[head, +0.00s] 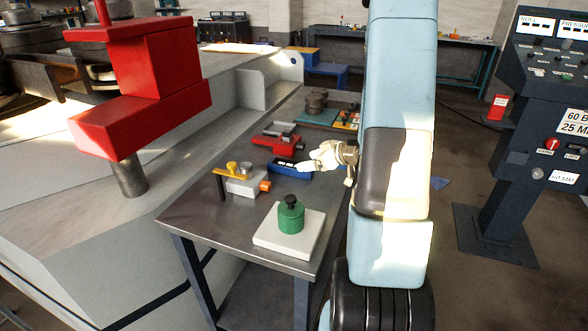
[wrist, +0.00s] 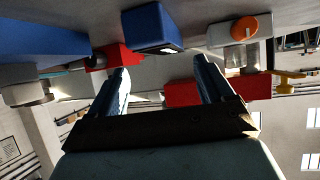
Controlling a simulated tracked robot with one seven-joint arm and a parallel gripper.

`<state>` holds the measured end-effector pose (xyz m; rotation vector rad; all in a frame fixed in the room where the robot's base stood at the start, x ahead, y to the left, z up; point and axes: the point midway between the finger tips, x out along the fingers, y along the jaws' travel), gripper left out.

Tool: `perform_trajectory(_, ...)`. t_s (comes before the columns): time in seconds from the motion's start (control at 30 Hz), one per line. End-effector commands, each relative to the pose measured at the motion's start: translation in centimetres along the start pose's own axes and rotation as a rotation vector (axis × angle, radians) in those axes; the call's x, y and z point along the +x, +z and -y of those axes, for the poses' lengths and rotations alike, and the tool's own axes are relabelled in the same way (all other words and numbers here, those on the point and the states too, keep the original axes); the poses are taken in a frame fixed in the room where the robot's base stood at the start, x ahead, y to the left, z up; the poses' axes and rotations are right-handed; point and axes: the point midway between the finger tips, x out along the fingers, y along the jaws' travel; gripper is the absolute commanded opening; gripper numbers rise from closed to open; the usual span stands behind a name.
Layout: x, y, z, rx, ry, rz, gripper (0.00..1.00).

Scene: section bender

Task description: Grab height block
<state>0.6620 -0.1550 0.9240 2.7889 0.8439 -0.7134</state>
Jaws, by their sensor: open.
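A small blue block (head: 291,172) lies on the metal table, just left of and below my gripper (head: 312,162) in the head view. No readable label shows which object is the height block. In the wrist view the blue block (wrist: 152,28) appears ahead, beyond and between the fingertips. My gripper (wrist: 160,72) is open there, its two fingers spread with nothing between them. In the head view the fingers point left towards the block and partly overlap its right end; whether they touch it cannot be told.
On the table (head: 205,222) a red tool (head: 277,144) lies behind the blue block. A grey fixture (head: 243,184) with yellow and orange parts stands left. A green cylinder (head: 291,217) on a pale plate (head: 268,237) stands in front. A control console (head: 545,100) stands right.

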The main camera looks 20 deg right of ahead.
Motion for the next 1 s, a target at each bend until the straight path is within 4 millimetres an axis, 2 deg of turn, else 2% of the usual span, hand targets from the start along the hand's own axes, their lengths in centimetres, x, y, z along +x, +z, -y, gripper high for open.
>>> perform_trajectory(0.27, 1.8, 0.0, 0.1, 0.0, -0.001, 0.0, 0.81)
perform_trajectory(0.6, 5.8, 0.0, 0.5, 0.0, 0.0, 0.0, 0.81)
perform_trajectory(0.9, 6.2, 0.0, 0.4, 0.0, 0.003, 0.0, 0.81)
perform_trajectory(1.0, 6.2, 0.0, 0.4, 0.0, 0.003, -0.001, 0.72)
